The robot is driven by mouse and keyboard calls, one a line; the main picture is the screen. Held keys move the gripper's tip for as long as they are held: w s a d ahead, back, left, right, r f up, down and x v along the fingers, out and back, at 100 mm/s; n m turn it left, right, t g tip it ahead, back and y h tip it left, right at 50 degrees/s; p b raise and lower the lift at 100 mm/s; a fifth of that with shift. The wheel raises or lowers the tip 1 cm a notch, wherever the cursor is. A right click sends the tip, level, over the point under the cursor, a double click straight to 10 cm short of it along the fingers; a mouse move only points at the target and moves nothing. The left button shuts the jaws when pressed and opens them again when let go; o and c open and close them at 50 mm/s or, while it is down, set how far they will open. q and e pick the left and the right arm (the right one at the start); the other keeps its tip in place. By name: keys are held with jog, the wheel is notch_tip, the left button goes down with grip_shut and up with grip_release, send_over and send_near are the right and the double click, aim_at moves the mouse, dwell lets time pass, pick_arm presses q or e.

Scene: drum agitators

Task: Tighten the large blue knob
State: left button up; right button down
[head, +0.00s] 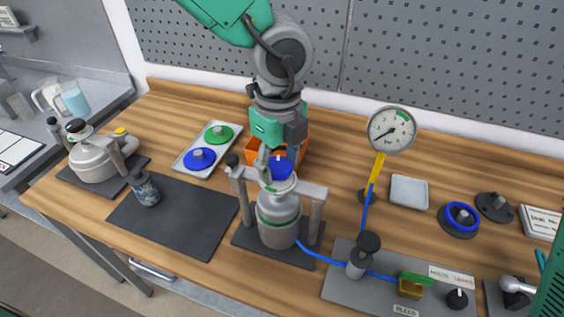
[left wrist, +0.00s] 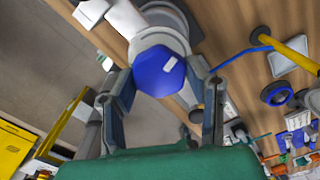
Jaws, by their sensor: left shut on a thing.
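The large blue knob (head: 282,168) sits on top of a metal vessel (head: 279,220), which stands between two grey posts on a dark base. My left gripper (head: 277,172) reaches down from above and is shut on the knob. In the left wrist view, the knob's blue hexagonal top (left wrist: 160,76) lies between the two fingers of my left gripper (left wrist: 160,80), one at each side. The fingers partly cover the knob in the head view. My right gripper does not show.
An orange bin (head: 294,150) stands close behind the gripper. A tray (head: 190,165) with a green and a blue lid lies to the left. A pressure gauge (head: 392,129) and a valve panel (head: 340,287) with a blue hose are to the right. A dark mat (head: 190,220) is mostly bare.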

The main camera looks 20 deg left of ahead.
pick_arm(q)
jog(key=shift+w+a+m+p, duration=0.1)
jog(key=shift+m+p, duration=0.2)
jog(key=shift+m, duration=0.1)
